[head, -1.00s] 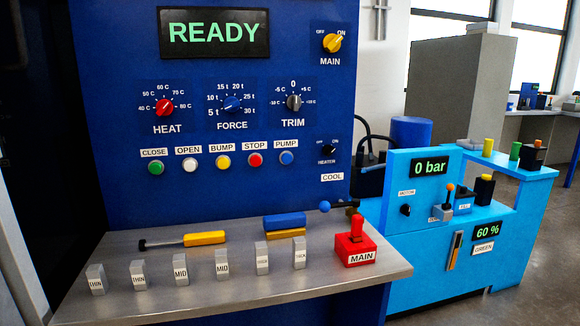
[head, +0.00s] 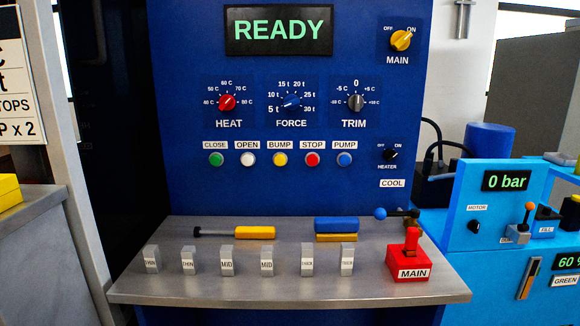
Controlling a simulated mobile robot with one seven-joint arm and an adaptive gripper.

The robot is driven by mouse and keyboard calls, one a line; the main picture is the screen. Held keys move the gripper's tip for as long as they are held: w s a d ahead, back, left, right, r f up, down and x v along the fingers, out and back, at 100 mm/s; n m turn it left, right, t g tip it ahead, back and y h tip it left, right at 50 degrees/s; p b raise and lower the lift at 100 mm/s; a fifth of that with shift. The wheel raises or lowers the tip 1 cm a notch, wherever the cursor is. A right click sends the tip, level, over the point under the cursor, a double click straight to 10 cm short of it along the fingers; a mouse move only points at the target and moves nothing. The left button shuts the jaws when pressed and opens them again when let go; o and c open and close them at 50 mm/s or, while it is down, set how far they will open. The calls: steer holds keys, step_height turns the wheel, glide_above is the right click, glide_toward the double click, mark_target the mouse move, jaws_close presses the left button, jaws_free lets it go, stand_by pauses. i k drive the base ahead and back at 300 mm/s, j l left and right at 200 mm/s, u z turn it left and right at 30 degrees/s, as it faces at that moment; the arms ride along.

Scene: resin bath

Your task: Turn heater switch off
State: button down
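The heater switch (head: 390,155) is a small black knob on the right side of the blue panel (head: 300,190), in the head view. It sits between small OFF and ON marks, with a HEATER label under it. Its pointer seems to lean up and right towards ON, but it is too small to be sure. A COOL sign (head: 392,183) is just below it. My gripper is not in view.
The yellow MAIN knob (head: 401,40) is above the switch, and the TRIM knob (head: 356,102) is to its left. A red MAIN lever block (head: 408,262) and several grey blocks stand on the metal shelf (head: 290,285). A light-blue unit (head: 470,245) is at right.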

mark_target(389, 154)
steer(key=l, duration=1.3)
